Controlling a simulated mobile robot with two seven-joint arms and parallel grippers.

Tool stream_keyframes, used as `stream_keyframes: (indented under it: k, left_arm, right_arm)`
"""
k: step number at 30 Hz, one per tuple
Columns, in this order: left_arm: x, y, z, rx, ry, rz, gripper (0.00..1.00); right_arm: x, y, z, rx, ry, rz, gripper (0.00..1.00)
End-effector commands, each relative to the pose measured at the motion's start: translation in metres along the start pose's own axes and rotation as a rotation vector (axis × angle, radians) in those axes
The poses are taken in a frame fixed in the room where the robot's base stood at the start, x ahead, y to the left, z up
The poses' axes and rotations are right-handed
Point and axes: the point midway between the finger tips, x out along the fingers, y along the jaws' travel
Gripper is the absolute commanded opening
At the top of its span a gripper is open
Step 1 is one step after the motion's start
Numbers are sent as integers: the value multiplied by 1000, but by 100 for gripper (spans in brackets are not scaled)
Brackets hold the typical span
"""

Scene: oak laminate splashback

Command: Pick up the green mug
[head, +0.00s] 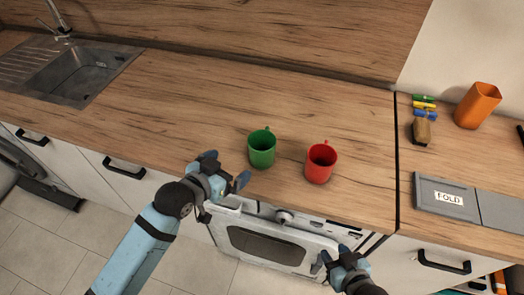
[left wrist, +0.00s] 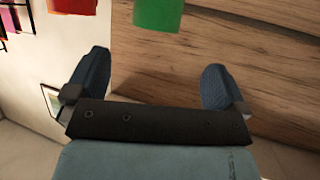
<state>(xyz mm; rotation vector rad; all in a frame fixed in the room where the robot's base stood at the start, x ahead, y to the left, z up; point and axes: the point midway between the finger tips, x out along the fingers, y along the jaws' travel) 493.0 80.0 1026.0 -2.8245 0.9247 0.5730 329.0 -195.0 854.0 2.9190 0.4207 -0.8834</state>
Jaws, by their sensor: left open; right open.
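The green mug (head: 262,150) stands upright on the wooden counter, near its front edge. My left gripper (head: 226,168) is open and empty, just left of the green mug and apart from it. In the left wrist view the open fingers (left wrist: 154,78) spread wide, and part of the green mug (left wrist: 158,14) shows at the top edge, beyond the fingers. My right gripper (head: 333,258) is open and empty, low in front of the counter and below the red mug in the picture.
A red mug (head: 320,163) stands close to the right of the green one. A sink (head: 85,72) is at the far left. At the right are an orange cup (head: 477,106) and a grey board marked FOLD (head: 447,194). The counter left of the mugs is clear.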

Motion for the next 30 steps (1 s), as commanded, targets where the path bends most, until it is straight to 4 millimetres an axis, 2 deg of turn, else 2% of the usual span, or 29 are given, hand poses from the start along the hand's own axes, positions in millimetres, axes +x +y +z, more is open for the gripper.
stream_keyframes:
  k: [4, 7, 15, 23, 30]
  left_arm:
    - [9, 2, -11, 17, 4, 17, 100]
    - [25, 2, -12, 15, 4, 17, 100]
    - [76, 2, -12, 15, 4, 16, 100]
    - [96, 3, -11, 16, 3, 16, 100]
    - [131, 4, -8, 15, 3, 16, 100]
  right_arm:
    - [0, -2, -2, 1, 4, -3, 43]
    - [-2, -2, -4, 1, 5, -3, 43]
    - [-4, -2, -7, 2, 6, -3, 43]
    - [-4, 0, -6, 2, 1, 0, 43]
    - [-8, 0, -11, 2, 0, 2, 43]
